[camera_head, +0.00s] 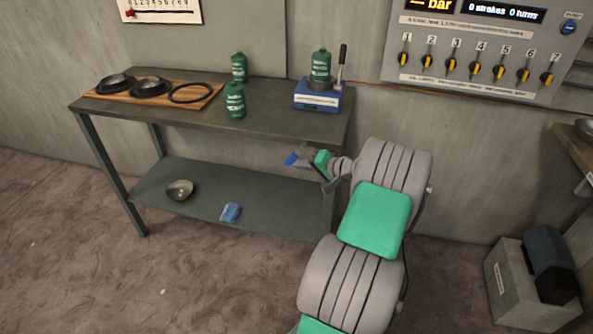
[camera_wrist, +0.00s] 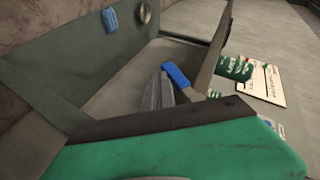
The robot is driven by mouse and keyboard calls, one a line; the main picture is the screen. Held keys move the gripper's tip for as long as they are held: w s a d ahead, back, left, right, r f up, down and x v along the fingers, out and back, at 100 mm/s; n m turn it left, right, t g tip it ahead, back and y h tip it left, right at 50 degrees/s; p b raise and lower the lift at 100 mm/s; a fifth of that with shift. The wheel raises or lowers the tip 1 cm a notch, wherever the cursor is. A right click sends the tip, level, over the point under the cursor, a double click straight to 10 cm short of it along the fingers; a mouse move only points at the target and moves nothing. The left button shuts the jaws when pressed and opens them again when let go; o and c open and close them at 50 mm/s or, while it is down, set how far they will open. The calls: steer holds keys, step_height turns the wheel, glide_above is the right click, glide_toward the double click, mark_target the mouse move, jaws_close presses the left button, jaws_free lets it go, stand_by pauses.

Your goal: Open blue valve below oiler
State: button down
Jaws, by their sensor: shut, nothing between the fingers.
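The oiler (camera_head: 320,97) stands on the table's right end: a blue base with a lever and a green bottle on it. Below it, under the tabletop edge, is a blue valve handle (camera_head: 291,159). In the wrist view the blue handle (camera_wrist: 176,76) lies just beyond and to the right of my grey fingers. My gripper (camera_head: 303,160) is shut and empty, close beside the handle; I cannot tell whether they touch. The fingers also show in the wrist view (camera_wrist: 153,92). The valve body is mostly hidden by my gripper in the head view.
The table (camera_head: 160,112) holds two green bottles (camera_head: 236,100) and a wooden board (camera_head: 212,91) with bowls and a ring. Its lower shelf (camera_head: 205,187) holds a metal bowl (camera_head: 180,190) and a blue cloth (camera_head: 230,212). A gauge panel (camera_head: 480,50) is on the wall at right.

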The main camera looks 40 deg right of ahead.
mark_target(290, 159)
steer(key=shift+w+a+r, duration=0.25)
steer(key=shift+w+a, duration=0.15)
steer(key=shift+w, duration=0.15)
steer(key=shift+w+a+r, duration=0.2)
steer(key=shift+w+a, duration=0.15)
steer(key=shift+w, duration=0.2)
steer(key=shift+w+a+r, duration=0.1)
steer(key=shift+w, duration=0.1)
steer(key=shift+w+a+r, duration=0.25)
steer(key=shift+w+r, duration=0.15)
steer(key=shift+f, duration=0.1)
